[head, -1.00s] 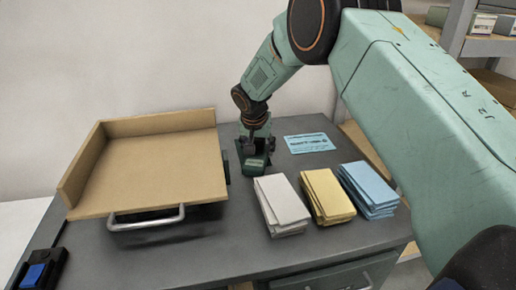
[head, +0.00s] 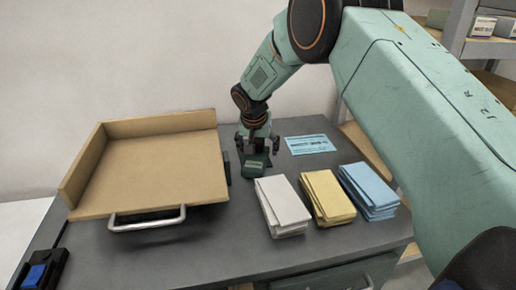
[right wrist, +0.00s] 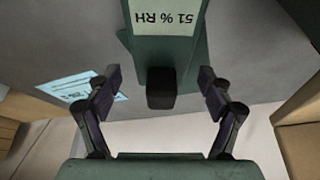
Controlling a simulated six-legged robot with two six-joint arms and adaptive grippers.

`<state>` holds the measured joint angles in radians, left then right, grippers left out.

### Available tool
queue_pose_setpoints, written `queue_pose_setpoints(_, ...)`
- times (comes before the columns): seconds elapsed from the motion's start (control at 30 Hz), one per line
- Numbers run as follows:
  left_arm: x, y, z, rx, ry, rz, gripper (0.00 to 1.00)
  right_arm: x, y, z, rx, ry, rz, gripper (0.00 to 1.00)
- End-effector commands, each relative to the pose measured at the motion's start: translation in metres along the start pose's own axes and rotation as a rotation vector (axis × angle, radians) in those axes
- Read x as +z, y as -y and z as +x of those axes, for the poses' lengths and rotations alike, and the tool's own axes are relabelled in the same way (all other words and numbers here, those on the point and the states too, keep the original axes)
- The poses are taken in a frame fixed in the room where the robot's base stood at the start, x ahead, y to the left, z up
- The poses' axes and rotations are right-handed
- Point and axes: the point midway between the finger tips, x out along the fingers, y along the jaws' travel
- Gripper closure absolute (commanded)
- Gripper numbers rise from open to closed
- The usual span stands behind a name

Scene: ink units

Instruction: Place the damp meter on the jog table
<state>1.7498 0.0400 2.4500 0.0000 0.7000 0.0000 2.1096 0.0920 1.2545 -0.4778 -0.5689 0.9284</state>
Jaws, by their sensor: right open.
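The damp meter (head: 256,164) is a small dark green device standing on the grey desk, just right of the jog table. My left gripper is out of view.
White (head: 282,203), yellow (head: 327,197) and blue (head: 369,190) paper stacks stand right of the meter. A light blue card (head: 310,144) lies behind them. A black block with a blue button (head: 37,274) sits at front left. Shelves (head: 482,45) stand at the right.

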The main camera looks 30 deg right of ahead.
Motion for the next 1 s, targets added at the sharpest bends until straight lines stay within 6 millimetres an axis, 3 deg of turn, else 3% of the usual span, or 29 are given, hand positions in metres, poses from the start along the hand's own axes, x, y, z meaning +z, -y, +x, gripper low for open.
queue_pose_setpoints(0.3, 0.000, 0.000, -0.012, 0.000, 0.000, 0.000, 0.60, -0.002, 0.001, -0.066, -0.002, -0.004, 0.000, 0.19)
queue_pose_setpoints(0.5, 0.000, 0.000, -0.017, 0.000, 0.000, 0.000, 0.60, -0.001, 0.001, -0.100, -0.001, -0.004, -0.001, 0.19)
queue_pose_setpoints(0.7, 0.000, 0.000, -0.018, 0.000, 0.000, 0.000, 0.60, -0.001, 0.000, -0.114, 0.000, -0.001, 0.000, 0.19)
queue_pose_setpoints(1.0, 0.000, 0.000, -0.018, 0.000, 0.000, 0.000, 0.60, 0.000, 0.000, -0.116, 0.000, -0.001, 0.000, 0.19)
